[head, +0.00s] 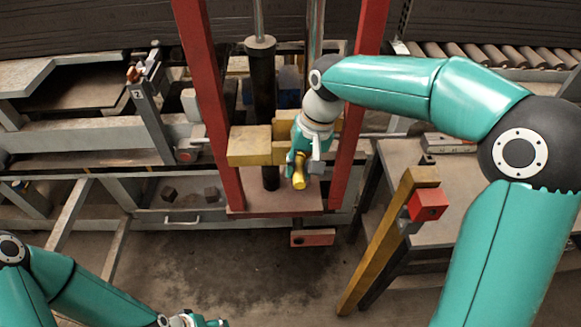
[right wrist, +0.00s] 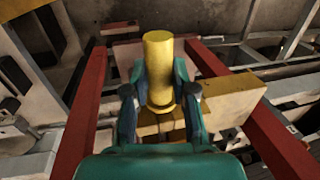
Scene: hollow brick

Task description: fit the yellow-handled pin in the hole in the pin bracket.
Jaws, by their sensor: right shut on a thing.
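My right gripper (head: 300,166) is shut on the yellow-handled pin (head: 299,181), in front of the yellow crossbeam between two red uprights. In the right wrist view the pin's yellow handle (right wrist: 158,62) stands between the two fingers of the right gripper (right wrist: 157,100). The pin's shank is hidden, and so is any hole it may be facing. I cannot tell for sure which part is the pin bracket. My left gripper (head: 200,321) shows only partly at the bottom edge of the head view, far from the pin; its fingers are too cut off to read.
The yellow crossbeam (head: 249,146) joins a dark central cylinder (head: 262,85), flanked by red uprights (head: 207,90). A small red block (head: 313,237) sits low in front. A leaning yellow post (head: 388,240) carries a red box (head: 428,204) at right. The floor at front centre is clear.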

